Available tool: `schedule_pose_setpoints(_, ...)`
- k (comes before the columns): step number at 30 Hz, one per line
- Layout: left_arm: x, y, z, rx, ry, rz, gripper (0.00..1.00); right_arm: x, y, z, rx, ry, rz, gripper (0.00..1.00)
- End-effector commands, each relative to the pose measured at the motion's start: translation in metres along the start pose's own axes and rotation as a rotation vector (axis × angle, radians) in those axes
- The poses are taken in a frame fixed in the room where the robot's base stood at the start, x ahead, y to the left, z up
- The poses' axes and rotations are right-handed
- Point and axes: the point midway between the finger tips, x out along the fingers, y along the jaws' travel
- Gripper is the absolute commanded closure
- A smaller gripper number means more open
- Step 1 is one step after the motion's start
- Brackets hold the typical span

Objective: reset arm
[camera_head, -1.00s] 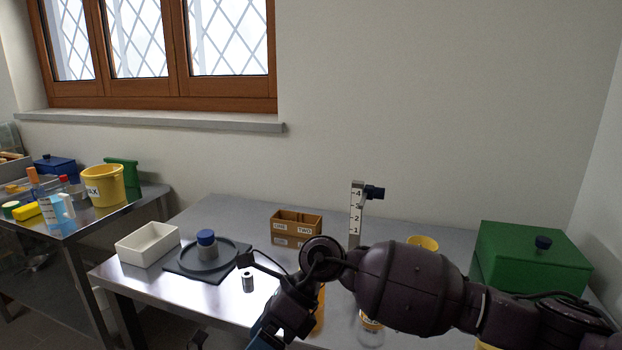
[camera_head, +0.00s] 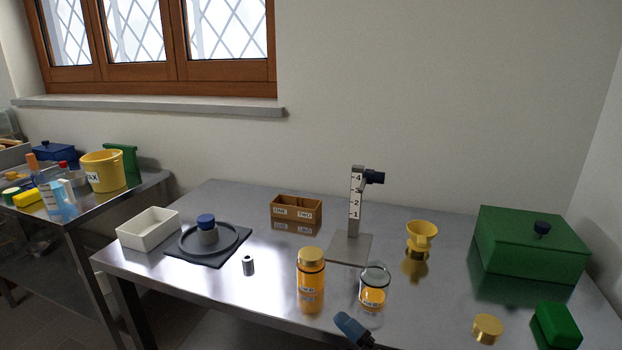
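A blue-grey fingertip of my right gripper (camera_head: 352,328) shows at the bottom edge, in front of the glass beaker. The rest of that gripper and its arm are out of frame, so its opening is hidden. No held thing shows at the fingertip. My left gripper is not in view. The steel table (camera_head: 215,305) stands before me with its objects in plain sight.
An orange bottle (camera_head: 310,285) and a beaker (camera_head: 374,288) stand near the front. Behind are a marked stand (camera_head: 355,205), a yellow funnel (camera_head: 422,236) and a wooden box (camera_head: 296,213). A green box (camera_head: 530,245) stands right, a white tray (camera_head: 148,229) left.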

Motion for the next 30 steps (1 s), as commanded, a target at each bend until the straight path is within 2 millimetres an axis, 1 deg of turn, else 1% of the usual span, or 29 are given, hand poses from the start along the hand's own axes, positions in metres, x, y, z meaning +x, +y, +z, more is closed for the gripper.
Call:
schedule_pose_setpoints(1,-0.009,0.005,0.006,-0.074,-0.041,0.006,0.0,-0.019,-0.003,0.012,0.068,-0.094,0.02,0.07)
schedule_pose_setpoints(2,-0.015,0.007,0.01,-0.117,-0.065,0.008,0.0,-0.03,-0.004,0.02,0.107,-0.149,0.031,0.07)
schedule_pose_setpoints(3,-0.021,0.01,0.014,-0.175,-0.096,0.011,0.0,-0.046,-0.007,0.03,0.159,-0.22,0.045,0.07)
schedule_pose_setpoints(5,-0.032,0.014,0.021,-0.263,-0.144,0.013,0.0,-0.07,-0.011,0.043,0.234,-0.327,0.066,0.07)
schedule_pose_setpoints(6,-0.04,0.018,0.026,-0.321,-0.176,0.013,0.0,-0.088,-0.014,0.051,0.285,-0.399,0.08,0.07)
schedule_pose_setpoints(8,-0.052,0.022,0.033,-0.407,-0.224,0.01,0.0,-0.117,-0.02,0.062,0.361,-0.506,0.1,0.07)
schedule_pose_setpoints(9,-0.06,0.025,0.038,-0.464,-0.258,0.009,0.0,-0.136,-0.024,0.068,0.411,-0.576,0.114,0.07)
schedule_pose_setpoints(10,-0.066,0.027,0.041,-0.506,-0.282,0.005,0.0,-0.152,-0.028,0.072,0.448,-0.63,0.124,0.07)
schedule_pose_setpoints(11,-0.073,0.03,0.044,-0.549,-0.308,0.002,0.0,-0.167,-0.032,0.075,0.485,-0.682,0.133,0.07)
schedule_pose_setpoints(12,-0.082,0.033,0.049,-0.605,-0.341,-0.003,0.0,-0.189,-0.036,0.078,0.534,-0.752,0.147,0.07)
schedule_pose_setpoints(14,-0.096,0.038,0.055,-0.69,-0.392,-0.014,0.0,-0.221,-0.044,0.081,0.607,-0.856,0.168,0.07)
schedule_pose_setpoints(15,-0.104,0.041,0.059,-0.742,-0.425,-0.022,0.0,-0.243,-0.05,0.081,0.654,-0.923,0.18,0.07)
schedule_pose_setpoints(17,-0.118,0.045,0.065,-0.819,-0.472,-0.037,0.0,-0.273,-0.058,0.079,0.72,-1.016,0.199,0.07)
schedule_pose_setpoints(18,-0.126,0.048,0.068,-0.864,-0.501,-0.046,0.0,-0.292,-0.062,0.077,0.76,-1.073,0.212,0.07)
schedule_pose_setpoints(21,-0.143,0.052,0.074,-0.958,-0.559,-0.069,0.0,-0.33,-0.071,0.07,0.841,-1.187,0.236,0.07)
schedule_pose_setpoints(24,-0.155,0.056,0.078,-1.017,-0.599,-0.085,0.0,-0.355,-0.077,0.064,0.893,-1.261,0.253,0.07)
schedule_pose_setpoints(25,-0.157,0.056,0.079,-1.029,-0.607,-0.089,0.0,-0.36,-0.078,0.062,0.905,-1.275,0.256,0.07)
schedule_pose_setpoints(27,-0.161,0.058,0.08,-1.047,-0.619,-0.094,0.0,-0.367,-0.08,0.06,0.92,-1.296,0.261,0.07)
schedule_pose_setpoints(30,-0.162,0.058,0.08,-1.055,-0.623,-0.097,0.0,-0.37,-0.081,0.059,0.927,-1.305,0.263,0.07)
